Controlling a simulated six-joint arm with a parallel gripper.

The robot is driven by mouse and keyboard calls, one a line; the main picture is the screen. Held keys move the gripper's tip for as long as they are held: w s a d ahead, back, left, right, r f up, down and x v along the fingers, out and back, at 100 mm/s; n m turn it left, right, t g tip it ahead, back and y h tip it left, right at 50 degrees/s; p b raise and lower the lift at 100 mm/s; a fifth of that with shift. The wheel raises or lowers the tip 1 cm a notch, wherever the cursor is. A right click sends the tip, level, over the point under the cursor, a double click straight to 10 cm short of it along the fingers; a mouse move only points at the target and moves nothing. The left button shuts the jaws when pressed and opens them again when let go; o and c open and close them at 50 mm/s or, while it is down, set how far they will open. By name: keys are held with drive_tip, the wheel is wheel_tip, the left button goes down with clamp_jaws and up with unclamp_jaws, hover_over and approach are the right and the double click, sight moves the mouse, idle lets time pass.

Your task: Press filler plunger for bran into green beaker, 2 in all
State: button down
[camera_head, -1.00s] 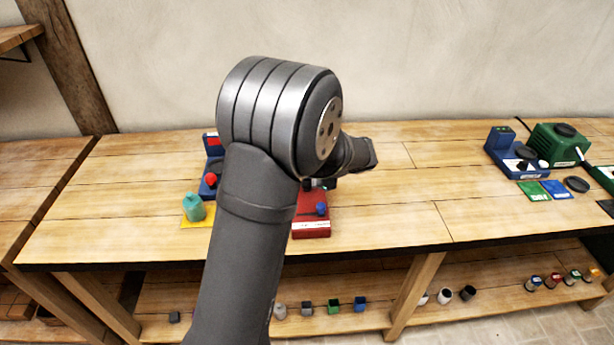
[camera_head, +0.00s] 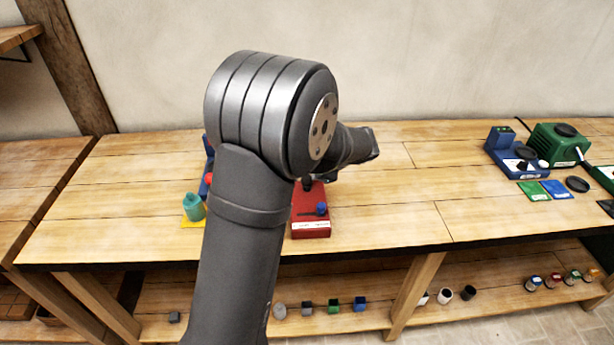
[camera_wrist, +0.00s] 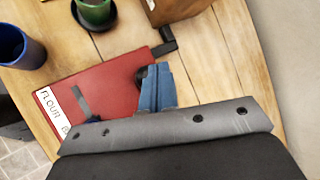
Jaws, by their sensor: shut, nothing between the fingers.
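The red filler (camera_head: 311,226) stands on the bench and also fills the middle of the wrist view (camera_wrist: 104,78), its white label reading FLOUR plus text cut off by my gripper. A dark round knob (camera_head: 308,183) is at its back end, and a blue knob (camera_head: 321,208) nearer its front. My gripper (camera_wrist: 154,72) is shut and empty, its tips right beside the dark knob; I cannot tell if they touch. A green beaker (camera_wrist: 94,12) stands on a dark round base beside the filler in the wrist view. In the head view my arm hides the beaker and the gripper tips.
A blue cup (camera_wrist: 20,47) and a brown wooden block (camera_wrist: 172,10) stand near the filler. A teal container (camera_head: 193,207) sits on a yellow mat at left. A blue machine (camera_head: 518,158) and a green machine (camera_head: 558,146) stand at right. The bench between is clear.

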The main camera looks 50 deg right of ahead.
drive_tip(key=shift+r, duration=2.55)
idle(0.7)
wheel_tip(320, 180, up, 4)
drive_tip(key=shift+f, duration=0.1)
drive_tip(key=shift+f, duration=4.45)
drive_tip(key=shift+f, duration=0.15)
drive_tip(key=shift+f, duration=0.25)
